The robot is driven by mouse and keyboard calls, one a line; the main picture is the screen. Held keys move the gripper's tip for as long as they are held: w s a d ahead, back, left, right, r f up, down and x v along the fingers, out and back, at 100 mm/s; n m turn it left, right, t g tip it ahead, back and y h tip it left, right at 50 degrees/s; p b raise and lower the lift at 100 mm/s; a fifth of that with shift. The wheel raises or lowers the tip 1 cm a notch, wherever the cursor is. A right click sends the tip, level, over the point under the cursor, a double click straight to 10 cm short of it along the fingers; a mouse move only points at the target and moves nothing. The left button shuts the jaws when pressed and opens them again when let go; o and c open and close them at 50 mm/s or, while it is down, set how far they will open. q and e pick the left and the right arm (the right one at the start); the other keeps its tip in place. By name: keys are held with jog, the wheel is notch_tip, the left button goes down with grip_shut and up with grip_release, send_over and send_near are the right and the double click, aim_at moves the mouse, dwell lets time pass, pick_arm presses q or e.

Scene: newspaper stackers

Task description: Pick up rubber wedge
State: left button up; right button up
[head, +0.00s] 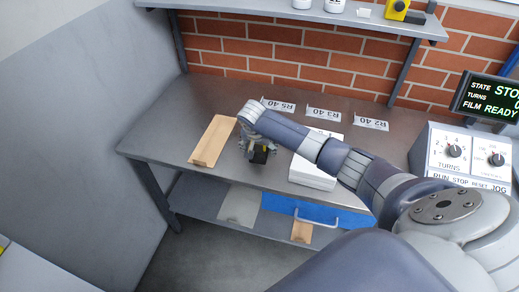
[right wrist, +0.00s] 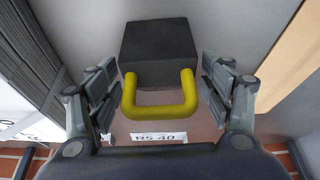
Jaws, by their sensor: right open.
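The rubber wedge looks to be the black block with a yellow loop handle; in the head view its dark body (head: 260,156) shows at the table's front, partly hidden by my right gripper (head: 250,147). In the right wrist view the black block (right wrist: 160,52) is at the top middle, with its yellow handle towards me. My right gripper (right wrist: 165,95) is open, with one finger on each side of the handle. Gaps show between the fingers and the handle, so it holds nothing. My left gripper is in neither view.
A brown flat board (head: 215,142) lies left of the wedge, and a white stack (head: 313,176) lies to the right. Label holders (head: 323,115) stand along the back. A control box (head: 465,158) is at the right. A lower shelf (head: 190,200) and an upper shelf (head: 270,7) flank the tabletop.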

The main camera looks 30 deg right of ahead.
jog(key=shift+w+d+f, duration=0.1)
jog(key=shift+w+f, duration=0.05)
jog(key=shift+f, duration=0.25)
jog(key=c, duration=1.4)
jog(key=shift+r, duration=0.2)
